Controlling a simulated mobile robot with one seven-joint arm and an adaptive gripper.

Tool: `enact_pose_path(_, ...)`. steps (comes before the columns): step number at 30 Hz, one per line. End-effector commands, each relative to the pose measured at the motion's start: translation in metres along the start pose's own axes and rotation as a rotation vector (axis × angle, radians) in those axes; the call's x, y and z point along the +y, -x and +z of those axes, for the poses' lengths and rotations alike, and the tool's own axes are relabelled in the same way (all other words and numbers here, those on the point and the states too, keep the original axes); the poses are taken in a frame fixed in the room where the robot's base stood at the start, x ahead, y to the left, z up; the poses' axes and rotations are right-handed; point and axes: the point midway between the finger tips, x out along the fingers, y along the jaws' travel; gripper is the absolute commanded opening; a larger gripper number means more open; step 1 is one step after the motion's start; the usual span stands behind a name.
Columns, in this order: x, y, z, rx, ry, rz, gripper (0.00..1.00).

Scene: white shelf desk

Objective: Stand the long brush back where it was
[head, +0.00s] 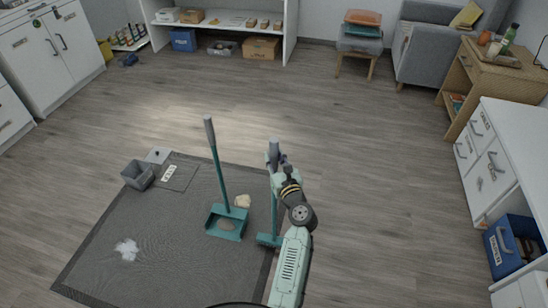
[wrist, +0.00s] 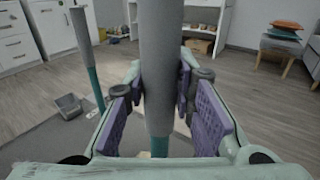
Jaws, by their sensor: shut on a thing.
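The long brush (head: 274,209) stands nearly upright at the right edge of the dark mat, with its teal head low by the floor and its grey grip at the top. My gripper (head: 277,160) is shut on the grey grip near the top. In the wrist view the grey handle (wrist: 161,70) runs between the purple finger pads of my gripper (wrist: 163,105). Whether the brush head touches the floor I cannot tell.
The dark mat (head: 95,262) holds a grey bin (head: 138,174), a labelled flat panel (head: 178,177), a pale lump (head: 242,201) beside the dustpan and a white powder patch (head: 127,249). White drawers (head: 483,150) stand at the right. Open wooden floor lies beyond the mat.

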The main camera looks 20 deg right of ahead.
Motion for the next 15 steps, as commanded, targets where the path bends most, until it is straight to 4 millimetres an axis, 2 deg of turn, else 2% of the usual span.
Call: enact_pose_path(15,0.0,-0.0003,-0.0089,-0.002,0.001,0.0,0.0)
